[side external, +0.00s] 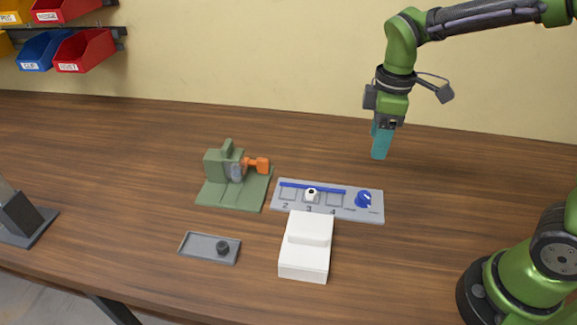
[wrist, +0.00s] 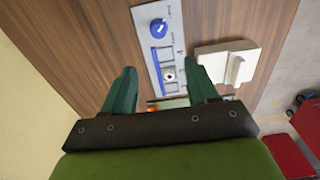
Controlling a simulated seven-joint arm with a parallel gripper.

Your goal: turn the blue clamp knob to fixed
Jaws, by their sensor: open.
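The blue clamp knob (side external: 364,199) sits at the right end of a grey panel (side external: 341,212) on the table. In the wrist view the knob (wrist: 159,28) is near the top, beyond my fingertips, with a light mark across its face. Small lettering sits on either side of it, too small to read surely. My gripper (side external: 381,145) hangs above the table, behind and to the right of the panel, apart from the knob. In the wrist view its teal fingers (wrist: 163,85) are spread with nothing between them.
The panel has numbered bays, a blue bar and a white piece (side external: 311,194). A white box (side external: 306,247) stands in front of it. A green fixture (side external: 233,180) with an orange handle is to the left. A grey tray (side external: 209,247) holds a dark knob-like part. The table right of the panel is clear.

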